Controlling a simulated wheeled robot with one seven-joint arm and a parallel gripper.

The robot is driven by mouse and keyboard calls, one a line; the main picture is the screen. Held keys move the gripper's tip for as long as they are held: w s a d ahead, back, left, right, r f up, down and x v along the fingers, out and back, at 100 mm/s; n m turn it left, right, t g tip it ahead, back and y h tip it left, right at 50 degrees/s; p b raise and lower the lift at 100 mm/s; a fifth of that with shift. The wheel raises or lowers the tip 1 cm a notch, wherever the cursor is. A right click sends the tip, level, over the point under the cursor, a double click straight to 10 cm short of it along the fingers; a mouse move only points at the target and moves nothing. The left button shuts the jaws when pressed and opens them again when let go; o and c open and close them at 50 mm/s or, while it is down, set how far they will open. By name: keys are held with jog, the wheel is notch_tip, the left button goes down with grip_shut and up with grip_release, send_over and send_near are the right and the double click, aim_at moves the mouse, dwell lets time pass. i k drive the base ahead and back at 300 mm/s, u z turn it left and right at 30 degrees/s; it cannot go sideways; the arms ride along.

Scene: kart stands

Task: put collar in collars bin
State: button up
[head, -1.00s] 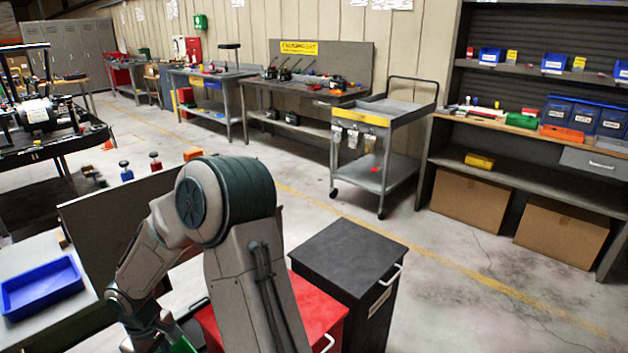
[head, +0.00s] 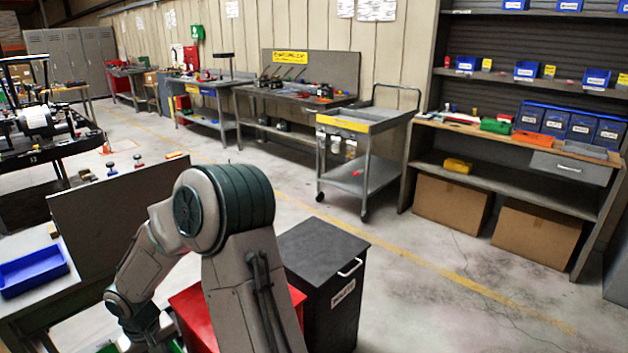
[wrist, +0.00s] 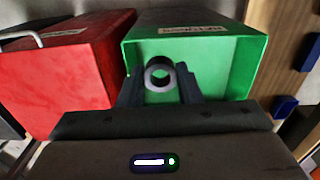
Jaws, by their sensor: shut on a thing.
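My gripper (wrist: 159,90) is shut on a small grey ring-shaped collar (wrist: 158,73) in the wrist view. The collar's round hole faces the camera, and it is held between the fingertips in front of a green open bin. In the head view my arm reaches down to the lower left, and the gripper and collar are not visible there. Labelled blue bins (head: 557,121) stand in a row on the right workbench. More blue bins (head: 526,71) sit on the shelf above. Their labels are too small to read, so I cannot tell which is for collars.
The green bin (wrist: 247,60) stands beside a red cabinet (wrist: 60,85). A dark cabinet (head: 325,250) stands right of my arm. A grey cart (head: 360,175) is near the wall. A blue tray (head: 32,272) lies at left. The floor before the right workbench is clear.

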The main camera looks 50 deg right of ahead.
aim_at(466, 69)
jog(key=z, duration=0.05)
jog(key=k, duration=1.1)
jog(key=z, duration=2.05)
jog(key=i, duration=5.8)
jog(key=z, duration=0.55)
